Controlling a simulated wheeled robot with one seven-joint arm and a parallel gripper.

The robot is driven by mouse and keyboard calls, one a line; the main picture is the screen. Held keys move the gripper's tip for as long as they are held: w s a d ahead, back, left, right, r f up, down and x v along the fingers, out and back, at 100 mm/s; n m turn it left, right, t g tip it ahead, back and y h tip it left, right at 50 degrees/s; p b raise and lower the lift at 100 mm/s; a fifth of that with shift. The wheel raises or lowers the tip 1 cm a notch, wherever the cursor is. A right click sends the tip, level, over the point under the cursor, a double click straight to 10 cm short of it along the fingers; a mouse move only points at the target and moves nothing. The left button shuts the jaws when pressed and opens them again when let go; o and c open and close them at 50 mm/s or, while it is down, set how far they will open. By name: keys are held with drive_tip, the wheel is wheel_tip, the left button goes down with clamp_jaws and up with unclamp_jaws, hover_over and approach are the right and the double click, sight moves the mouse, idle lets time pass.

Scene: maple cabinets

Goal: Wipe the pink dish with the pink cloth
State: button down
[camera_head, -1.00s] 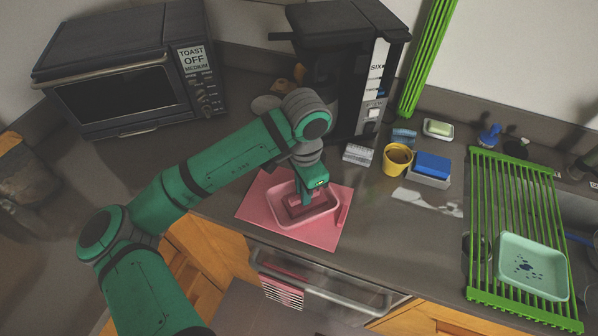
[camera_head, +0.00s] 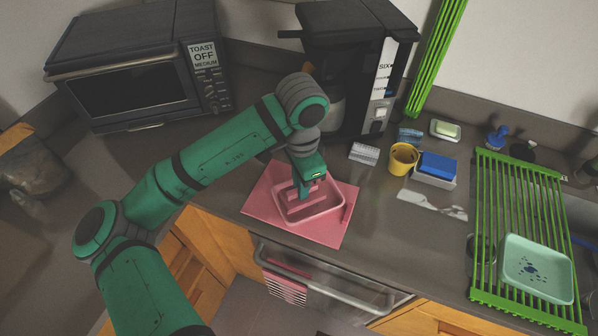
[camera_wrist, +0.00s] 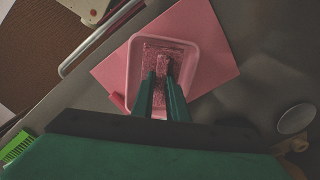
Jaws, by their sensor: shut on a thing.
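The pink dish (camera_head: 318,214) is a shallow rectangular dish on a flat pink mat (camera_head: 259,205) on the counter. In the wrist view the dish (camera_wrist: 134,75) also lies on the mat (camera_wrist: 214,50). My gripper (camera_head: 305,193) points down into the dish. It is shut on the pink cloth (camera_wrist: 167,56), which shows between and beyond the fingertips (camera_wrist: 162,82) inside the dish. Reddish speckles show on the dish floor around the cloth. The gripper hides part of the cloth and the dish floor.
A coffee maker (camera_head: 352,50) stands behind, with a toaster oven (camera_head: 135,75) at the left. A yellow cup (camera_head: 402,159) and a blue sponge (camera_head: 438,165) are to the right. A green rack (camera_head: 520,200) holds a mint dish (camera_head: 538,268). The oven-side counter is clear.

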drive_tip(key=shift+w+r, duration=0.15)
drive_tip(key=shift+r, duration=2.35)
drive_tip(key=shift+d, duration=0.15)
